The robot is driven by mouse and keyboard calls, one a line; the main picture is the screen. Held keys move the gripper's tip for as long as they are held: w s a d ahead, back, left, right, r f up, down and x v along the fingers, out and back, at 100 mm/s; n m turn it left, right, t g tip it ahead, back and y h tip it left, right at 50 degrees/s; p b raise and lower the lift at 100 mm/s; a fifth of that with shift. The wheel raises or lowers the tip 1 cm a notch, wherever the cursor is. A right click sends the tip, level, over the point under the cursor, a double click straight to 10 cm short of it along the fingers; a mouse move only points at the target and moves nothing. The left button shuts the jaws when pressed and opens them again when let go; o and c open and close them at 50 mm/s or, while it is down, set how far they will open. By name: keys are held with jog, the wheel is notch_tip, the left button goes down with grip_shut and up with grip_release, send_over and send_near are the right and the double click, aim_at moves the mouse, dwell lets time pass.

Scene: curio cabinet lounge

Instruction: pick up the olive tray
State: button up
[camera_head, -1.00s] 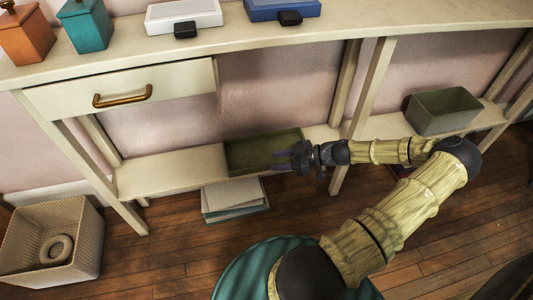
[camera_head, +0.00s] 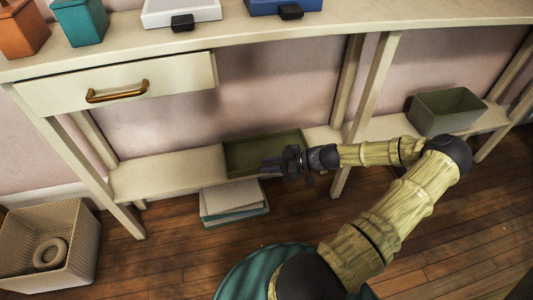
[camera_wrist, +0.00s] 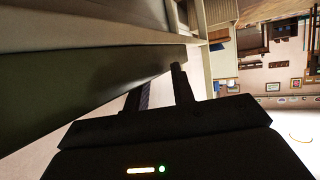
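The olive tray (camera_head: 243,157) is a shallow, open, dark green tray on the low shelf, below the tabletop. My gripper (camera_head: 268,166) is at the tray's front right side, with its fingers pointing left and overlapping the tray in the head view. In the wrist view, the tray's dark wall (camera_wrist: 80,90) fills the left side. My gripper's two fingers (camera_wrist: 160,92) stand apart there, and the tray's wall covers the end of the left one. I cannot tell whether either finger touches the tray.
A grey-green bin (camera_head: 446,112) stands farther right on the low shelf (camera_head: 160,177). Papers or books (camera_head: 234,202) are stacked beneath the shelf. A woven basket (camera_head: 75,265) with a ring in it is on the floor at left. A table leg (camera_head: 368,90) stands behind my arm.

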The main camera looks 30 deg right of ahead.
grip_shut()
notch_tip(320, 180, up, 10)
jog(key=p, duration=0.6)
dwell(0.5)
